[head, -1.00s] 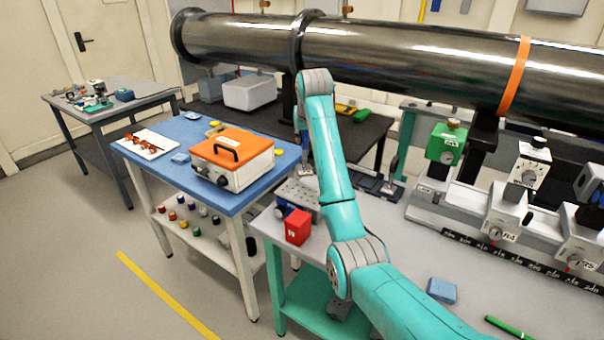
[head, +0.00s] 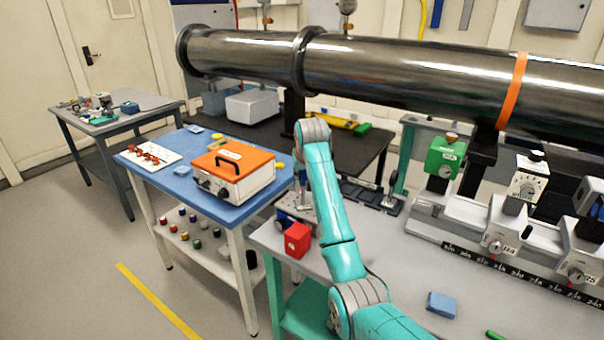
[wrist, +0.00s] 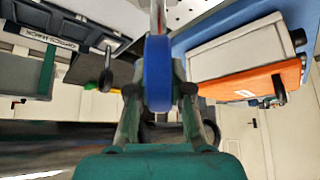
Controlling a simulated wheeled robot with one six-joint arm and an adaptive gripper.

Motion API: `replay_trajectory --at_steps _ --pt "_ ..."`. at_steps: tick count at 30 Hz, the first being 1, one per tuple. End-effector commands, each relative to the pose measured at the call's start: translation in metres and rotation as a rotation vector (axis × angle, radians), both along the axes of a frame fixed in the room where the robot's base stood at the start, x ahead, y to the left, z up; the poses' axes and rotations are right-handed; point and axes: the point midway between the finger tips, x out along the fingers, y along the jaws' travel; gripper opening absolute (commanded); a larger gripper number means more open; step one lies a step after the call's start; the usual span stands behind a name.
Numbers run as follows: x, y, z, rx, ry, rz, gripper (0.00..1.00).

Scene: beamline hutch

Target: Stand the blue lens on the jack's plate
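The blue lens (wrist: 157,75) is a blue round mount seen edge-on in the wrist view, with a silver post (wrist: 157,14) running from it toward the picture's top. My gripper (wrist: 160,92) is shut on the lens, one finger on each side. In the head view my arm hides most of the gripper and lens; they hang down at the jack. The jack (head: 283,214) stands at the left end of the grey bench, partly behind my arm. Its pale, perforated plate (wrist: 190,12) shows at the wrist view's top edge. I cannot tell whether the post touches the plate.
A red block (head: 297,240) stands close in front of the jack. A blue table (head: 236,213) at left bears a white box with an orange lid (head: 234,172). A large steel pipe (head: 400,72) runs behind. A blue block (head: 441,304) lies on the bench at right.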

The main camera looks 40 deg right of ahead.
Motion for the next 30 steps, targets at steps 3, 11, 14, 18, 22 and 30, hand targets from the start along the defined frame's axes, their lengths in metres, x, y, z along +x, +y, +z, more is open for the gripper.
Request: replay_trajectory --at_steps 3,11,14,18,22,30 --pt "0.000 0.000 0.000 0.000 0.000 0.000 0.43" --pt "0.000 0.000 0.001 0.000 0.000 0.000 0.43" --pt "-0.001 0.001 0.006 0.000 0.000 0.000 0.43" --pt "-0.010 0.005 0.021 -0.001 -0.003 0.000 0.43" --pt "-0.022 0.011 0.043 -0.002 -0.004 0.000 0.43" --pt "-0.047 0.022 0.085 -0.001 -0.002 0.000 0.43"
